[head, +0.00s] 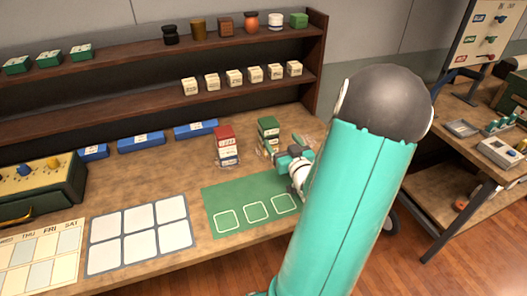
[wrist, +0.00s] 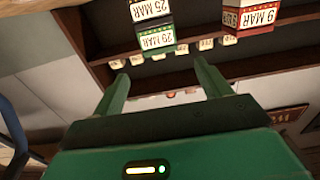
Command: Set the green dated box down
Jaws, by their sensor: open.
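A green dated box (head: 267,123) is at the top of a short stack on the wooden bench. In the wrist view a green box (wrist: 155,38) with a white label, which seems to read 29 MAR, shows beyond and between the fingertips, apart from both. My gripper (head: 275,151) is beside the lower right of the stack in the head view, partly hidden by my arm. In the wrist view its two green fingers (wrist: 160,72) stand wide apart with nothing between them. The lower part of the stack is partly covered by the gripper.
A red-topped stack (head: 224,145) stands just left of the green one. A green mat (head: 240,199) with white square outlines lies empty in front, with a white-celled tray (head: 139,235) to its left. Blue bins (head: 195,130) line the bench back under shelves (head: 150,100) holding small boxes and jars.

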